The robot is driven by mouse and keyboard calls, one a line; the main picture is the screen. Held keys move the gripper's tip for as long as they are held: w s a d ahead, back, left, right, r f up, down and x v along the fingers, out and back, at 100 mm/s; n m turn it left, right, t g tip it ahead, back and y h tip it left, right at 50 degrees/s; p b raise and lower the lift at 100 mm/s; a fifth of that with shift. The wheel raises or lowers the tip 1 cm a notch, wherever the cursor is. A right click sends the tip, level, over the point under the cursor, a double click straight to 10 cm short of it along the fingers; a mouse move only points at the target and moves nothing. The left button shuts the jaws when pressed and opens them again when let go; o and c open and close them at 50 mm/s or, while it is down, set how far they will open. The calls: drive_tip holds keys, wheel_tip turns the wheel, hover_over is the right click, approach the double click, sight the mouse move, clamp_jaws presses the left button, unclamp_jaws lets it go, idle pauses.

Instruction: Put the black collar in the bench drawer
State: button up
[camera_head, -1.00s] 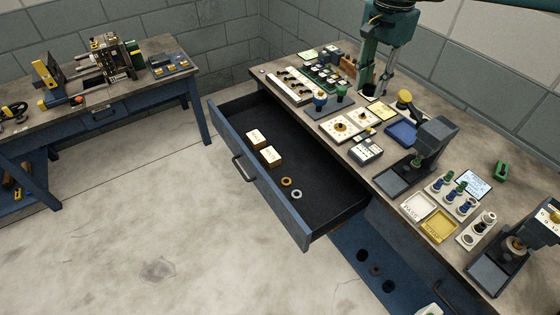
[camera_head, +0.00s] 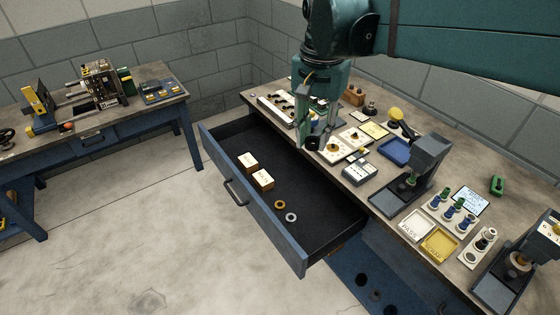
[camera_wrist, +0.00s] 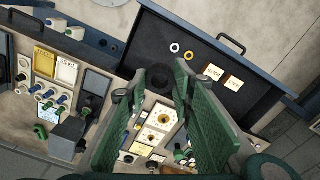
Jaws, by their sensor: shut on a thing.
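My gripper (camera_head: 320,138) is shut on the black collar (camera_head: 312,143) and holds it above the bench, near the back edge of the drawer. In the wrist view the collar (camera_wrist: 160,77) shows as a dark ring between the fingertips (camera_wrist: 152,84). The bench drawer (camera_head: 325,215) is pulled wide open, with a dark floor and a blue front. It also shows in the wrist view (camera_wrist: 190,25). Inside it lie two small labelled boxes (camera_head: 263,180), a yellow ring (camera_head: 280,205) and a pale ring (camera_head: 291,217). Much of the drawer floor is bare.
The bench top holds a grey labelled box (camera_head: 359,173), a blue tray (camera_head: 395,151), a dark press (camera_head: 425,160), white and yellow trays (camera_head: 439,243) and a stand of green and blue plugs (camera_head: 455,212). Another bench (camera_head: 95,118) stands at the left.

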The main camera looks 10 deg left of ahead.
hover_over(303, 234)
wheel_tip(303, 234, down, 33)
idle(0.5)
drive_tip(key=shift+f+b, duration=0.85)
drive_tip(key=shift+f, duration=2.3)
drive_tip(key=shift+f+b, duration=0.55)
drive_tip(key=shift+f, duration=1.3)
drive_tip(key=shift+f, duration=0.15)
drive_tip(key=o, duration=0.9)
